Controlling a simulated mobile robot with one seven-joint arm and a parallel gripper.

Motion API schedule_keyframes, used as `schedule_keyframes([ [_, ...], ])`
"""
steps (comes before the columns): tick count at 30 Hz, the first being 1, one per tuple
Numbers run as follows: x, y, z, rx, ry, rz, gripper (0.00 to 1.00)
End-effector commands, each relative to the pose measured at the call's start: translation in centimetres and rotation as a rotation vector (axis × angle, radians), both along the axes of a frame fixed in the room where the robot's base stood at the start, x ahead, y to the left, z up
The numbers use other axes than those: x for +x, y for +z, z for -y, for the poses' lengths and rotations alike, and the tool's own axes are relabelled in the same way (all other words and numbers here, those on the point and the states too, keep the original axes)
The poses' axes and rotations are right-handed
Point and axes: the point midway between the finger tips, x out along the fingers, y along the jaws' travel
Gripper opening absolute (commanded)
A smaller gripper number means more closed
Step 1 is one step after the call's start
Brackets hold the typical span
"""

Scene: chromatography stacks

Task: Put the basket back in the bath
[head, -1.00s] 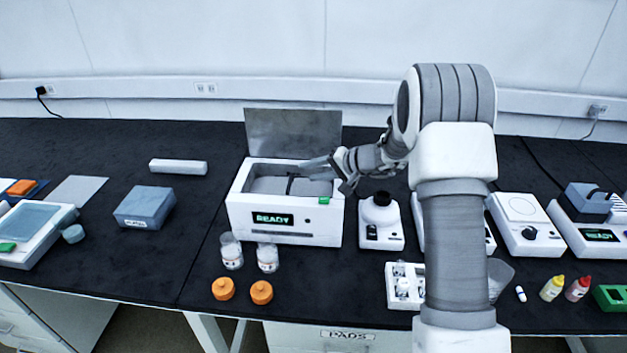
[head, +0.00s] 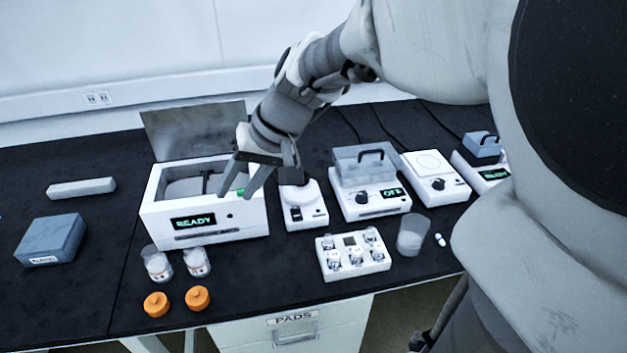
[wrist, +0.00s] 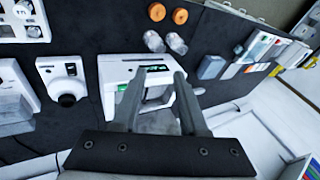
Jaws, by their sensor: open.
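The white bath (head: 160,212) stands on the black bench with its grey lid (head: 200,130) raised behind it and a green READY display on its front. What looks like the grey basket, with a dark upright handle (head: 205,182), sits inside the bath opening; how deep it is seated I cannot tell. My gripper (head: 235,194) is open and empty, fingers pointing down over the bath's right end, to the right of the handle. In the wrist view the open fingers (wrist: 158,80) overlap the bath (wrist: 112,75) and partly hide it; I cannot make out the basket there.
Two jars (head: 157,263) and orange caps (head: 156,305) are in front. A blue-grey box (head: 52,240) is at left.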

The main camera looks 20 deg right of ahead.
Motion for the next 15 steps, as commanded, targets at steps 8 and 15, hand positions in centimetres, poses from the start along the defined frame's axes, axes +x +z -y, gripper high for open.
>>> schedule_keyframes([
  [8, -9.1, 2.7, 3.0, -0.254, 0.003, 0.118, 0.43],
  [15, -13.6, 2.3, 6.0, -0.418, -0.038, 0.178, 0.43],
])
